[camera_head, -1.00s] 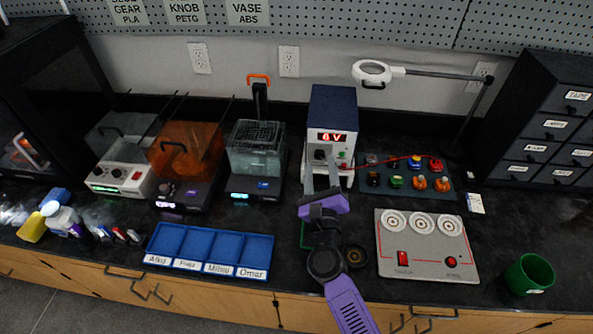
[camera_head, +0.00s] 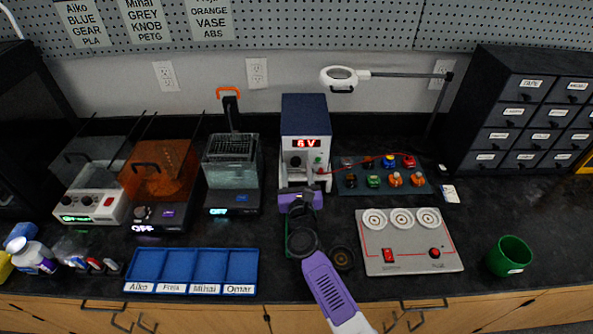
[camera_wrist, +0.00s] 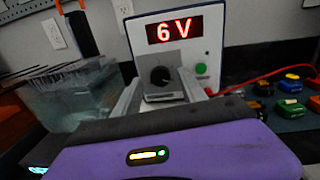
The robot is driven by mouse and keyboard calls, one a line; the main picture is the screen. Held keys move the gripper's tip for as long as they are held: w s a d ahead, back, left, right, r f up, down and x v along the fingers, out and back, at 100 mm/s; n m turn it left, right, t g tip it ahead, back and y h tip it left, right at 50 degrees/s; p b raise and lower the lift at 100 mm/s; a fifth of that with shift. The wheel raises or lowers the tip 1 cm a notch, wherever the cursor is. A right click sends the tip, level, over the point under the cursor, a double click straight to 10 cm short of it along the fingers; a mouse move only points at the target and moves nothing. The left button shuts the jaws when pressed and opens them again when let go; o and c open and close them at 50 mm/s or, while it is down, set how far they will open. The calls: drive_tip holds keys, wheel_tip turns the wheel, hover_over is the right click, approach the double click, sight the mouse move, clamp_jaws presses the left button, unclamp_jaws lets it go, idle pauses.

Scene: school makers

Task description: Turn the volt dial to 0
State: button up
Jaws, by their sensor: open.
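The power supply (camera_head: 306,118) is a dark blue and white box at the back middle of the bench. Its red display (camera_wrist: 173,30) reads 6 V. The black volt dial (camera_wrist: 160,76) sits below the display on the white front panel; it also shows in the head view (camera_head: 296,161). My purple gripper (camera_wrist: 157,92) is open in front of the dial, with one grey finger on each side of it in the wrist view. I cannot tell whether the fingers touch the dial. The dial's lower part is partly hidden by my gripper.
A green button (camera_wrist: 201,69) is right of the dial, and a red cable (camera_wrist: 265,77) runs rightwards to a board of coloured terminals (camera_head: 435,187). A clear-walled machine (camera_head: 232,165) stands close on the left. A grey panel (camera_head: 390,258) lies front right.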

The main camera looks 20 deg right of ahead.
drive_tip(key=shift+w+d, duration=0.1)
drive_tip(key=shift+w, duration=0.2)
clamp_jaws()
